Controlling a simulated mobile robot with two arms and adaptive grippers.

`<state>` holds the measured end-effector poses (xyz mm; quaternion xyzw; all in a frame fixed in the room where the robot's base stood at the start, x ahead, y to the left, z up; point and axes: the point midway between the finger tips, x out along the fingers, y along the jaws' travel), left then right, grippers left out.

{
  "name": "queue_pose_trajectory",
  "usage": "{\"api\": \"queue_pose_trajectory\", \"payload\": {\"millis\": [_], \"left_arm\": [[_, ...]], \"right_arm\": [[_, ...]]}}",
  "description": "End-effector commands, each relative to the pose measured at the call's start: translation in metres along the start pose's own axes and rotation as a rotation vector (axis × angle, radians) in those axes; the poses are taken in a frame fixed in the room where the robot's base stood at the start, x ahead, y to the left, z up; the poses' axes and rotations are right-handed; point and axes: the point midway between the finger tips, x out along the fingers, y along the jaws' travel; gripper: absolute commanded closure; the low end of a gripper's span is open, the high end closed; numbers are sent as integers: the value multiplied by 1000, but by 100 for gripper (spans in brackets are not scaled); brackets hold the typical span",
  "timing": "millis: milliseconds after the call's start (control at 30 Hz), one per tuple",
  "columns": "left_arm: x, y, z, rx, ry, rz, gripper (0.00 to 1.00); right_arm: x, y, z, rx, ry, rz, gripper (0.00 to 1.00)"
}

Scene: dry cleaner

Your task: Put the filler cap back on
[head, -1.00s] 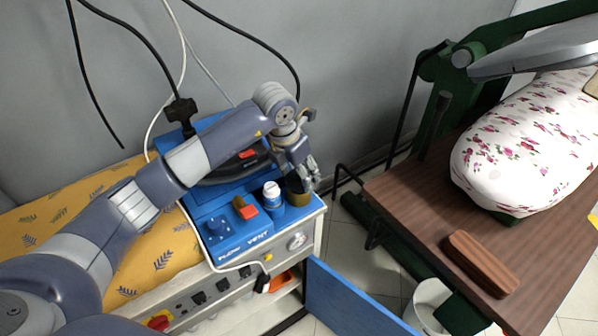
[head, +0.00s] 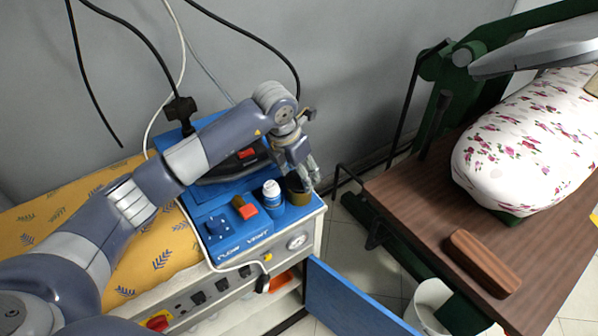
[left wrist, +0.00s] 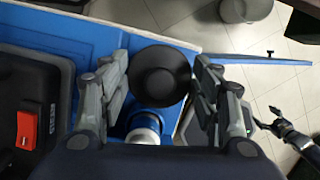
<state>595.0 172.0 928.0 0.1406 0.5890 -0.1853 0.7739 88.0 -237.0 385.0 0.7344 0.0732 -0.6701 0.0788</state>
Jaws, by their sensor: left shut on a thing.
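My left gripper (head: 306,184) is at the right end of the blue machine top (head: 250,207). It is shut on a round black cap (left wrist: 160,75), which lies between its fingers in the left wrist view. In the head view a brass-coloured filler neck (head: 299,199) stands just under the fingers. The cap is over or very near it; I cannot tell whether they touch. The cap hides the neck in the wrist view. My right gripper (left wrist: 283,127) shows small and dark at the right of the wrist view; its opening is unclear.
A blue bottle with a white top (head: 272,194) stands close left of the neck. A red-tipped lever (head: 246,208) and a black iron with a red switch (head: 247,153) are further left. A blue door (head: 350,297) hangs open in front.

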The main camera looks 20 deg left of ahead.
Motion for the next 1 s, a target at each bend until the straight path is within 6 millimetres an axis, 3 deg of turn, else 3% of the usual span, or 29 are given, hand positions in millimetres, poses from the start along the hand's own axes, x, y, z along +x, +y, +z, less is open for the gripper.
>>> {"api": "queue_pose_trajectory", "payload": {"millis": [267, 300, 367, 667, 700, 800, 1000], "left_arm": [[0, 0, 0, 0, -1, 0, 66], [0, 0, 0, 0, -1, 0, 33], [0, 0, 0, 0, -1, 1, 20], [0, 0, 0, 0, -1, 1, 19], [0, 0, 0, 0, 0, 1, 10], [0, 0, 0, 0, 0, 0, 0], [0, 0, 0, 0, 0, 0, 0]], "right_arm": [[0, 0, 0, 0, 0, 0, 22], [0, 0, 0, 0, 0, 0, 22], [0, 0, 0, 0, 0, 0, 22], [0, -1, 0, 1, 0, -1, 22], [0, -1, 0, 1, 0, -1, 22], [0, -2, 0, 1, 0, -2, 22], [0, -3, 0, 1, 0, -3, 22]]}}
